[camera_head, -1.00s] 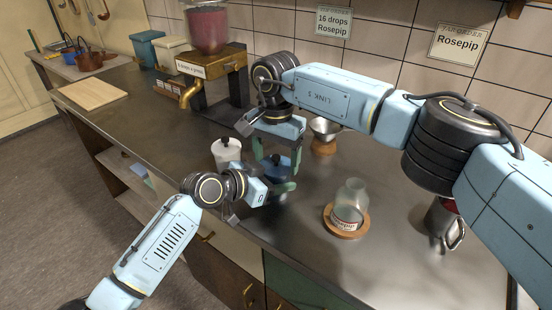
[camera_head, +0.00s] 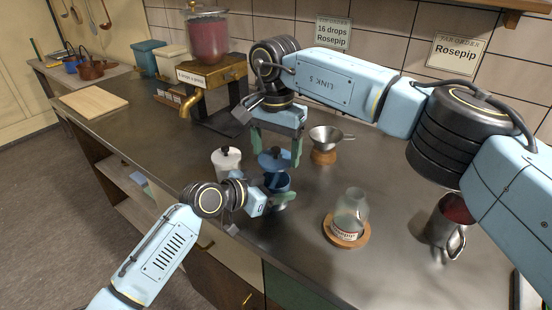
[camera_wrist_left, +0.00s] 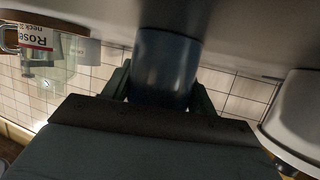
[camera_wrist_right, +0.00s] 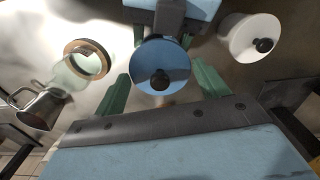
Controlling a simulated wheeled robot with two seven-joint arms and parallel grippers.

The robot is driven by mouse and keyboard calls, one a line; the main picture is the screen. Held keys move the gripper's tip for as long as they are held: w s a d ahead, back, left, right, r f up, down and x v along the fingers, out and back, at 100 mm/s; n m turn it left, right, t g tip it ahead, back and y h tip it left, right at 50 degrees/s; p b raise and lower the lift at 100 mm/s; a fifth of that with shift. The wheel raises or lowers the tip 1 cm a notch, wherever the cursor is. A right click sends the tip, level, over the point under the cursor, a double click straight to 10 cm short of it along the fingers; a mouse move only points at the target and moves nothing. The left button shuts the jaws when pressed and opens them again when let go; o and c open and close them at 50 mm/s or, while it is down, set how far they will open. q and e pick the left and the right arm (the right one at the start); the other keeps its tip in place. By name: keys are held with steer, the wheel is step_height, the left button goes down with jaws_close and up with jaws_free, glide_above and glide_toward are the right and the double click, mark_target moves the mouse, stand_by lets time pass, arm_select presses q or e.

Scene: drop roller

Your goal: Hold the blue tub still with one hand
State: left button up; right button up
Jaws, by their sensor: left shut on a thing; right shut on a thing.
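The blue tub (camera_head: 277,183) stands on the steel counter in the head view; it also fills the middle of the left wrist view (camera_wrist_left: 165,65). My left gripper (camera_head: 276,198) is shut around the tub's side, one finger on each side. The tub's blue lid (camera_head: 273,160) with a dark knob is raised a little above the tub, between the fingers of my right gripper (camera_head: 276,148). The right wrist view shows the lid (camera_wrist_right: 165,62) from above, covering most of the tub. My right gripper is shut on the lid.
A white lidded tub (camera_head: 226,163) stands close left of the blue tub. A glass jar (camera_head: 350,212) on a wooden coaster, a metal funnel (camera_head: 326,136) on a wooden stand and a metal jug (camera_head: 447,228) stand to the right. A dispenser with a brass tap (camera_head: 190,100) is behind.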

arm_select(q)
steer(key=o, duration=1.4)
steer(key=shift+o, duration=0.2)
